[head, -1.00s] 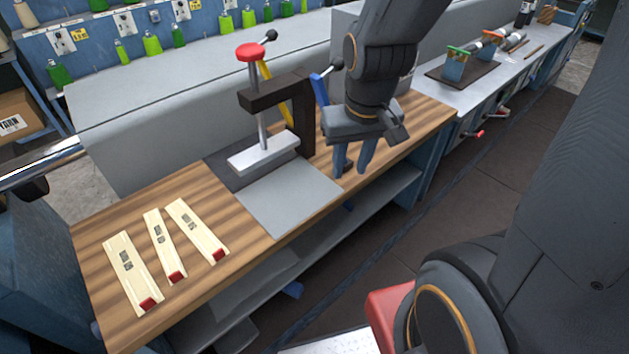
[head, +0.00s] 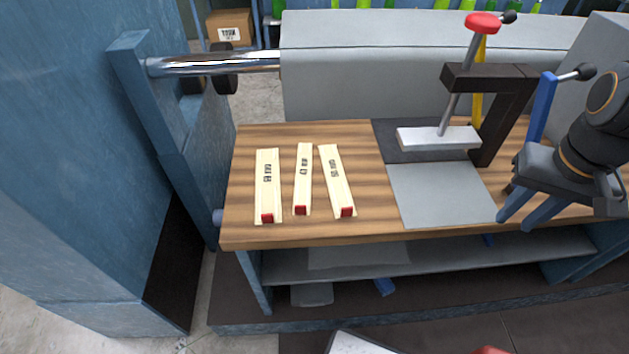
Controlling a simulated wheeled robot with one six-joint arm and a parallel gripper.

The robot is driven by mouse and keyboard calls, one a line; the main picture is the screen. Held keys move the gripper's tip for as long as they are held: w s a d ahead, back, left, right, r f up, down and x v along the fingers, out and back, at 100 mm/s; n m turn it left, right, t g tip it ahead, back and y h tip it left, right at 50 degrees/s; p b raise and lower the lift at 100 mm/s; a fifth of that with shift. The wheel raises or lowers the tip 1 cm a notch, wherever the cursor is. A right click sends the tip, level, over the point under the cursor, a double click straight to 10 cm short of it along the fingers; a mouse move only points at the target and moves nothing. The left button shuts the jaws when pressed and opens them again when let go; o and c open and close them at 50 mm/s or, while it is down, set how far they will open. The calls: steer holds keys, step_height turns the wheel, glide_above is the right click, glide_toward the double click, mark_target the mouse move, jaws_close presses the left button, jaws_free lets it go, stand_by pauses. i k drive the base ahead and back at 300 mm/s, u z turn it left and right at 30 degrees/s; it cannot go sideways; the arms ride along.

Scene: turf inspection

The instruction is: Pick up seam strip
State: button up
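Three cream strips with red ends lie flat, side by side, on the wooden bench top. They are the left strip (head: 268,185), the middle strip (head: 303,177) and the right strip (head: 336,177). Each bears a small dark printed label, too small to read surely. The red ends face the bench's front edge. The strips lie apart from each other. My gripper (head: 515,223) is at the right, by the right edge of the grey plate and well away from the strips. Its two blue fingers are spread with nothing visible between them.
A dark press with a red knob (head: 482,22) and pale foot (head: 438,138) stands between the strips and my gripper, behind the grey plate (head: 440,193). A metal roller (head: 212,63) lies behind at the left. Bare wood (head: 372,190) separates strips and plate.

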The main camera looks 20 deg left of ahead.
mark_target(301, 202)
steer(key=u, duration=1.4)
steer(key=k, duration=0.45)
steer(key=u, duration=0.25)
steer(key=i, duration=0.5)
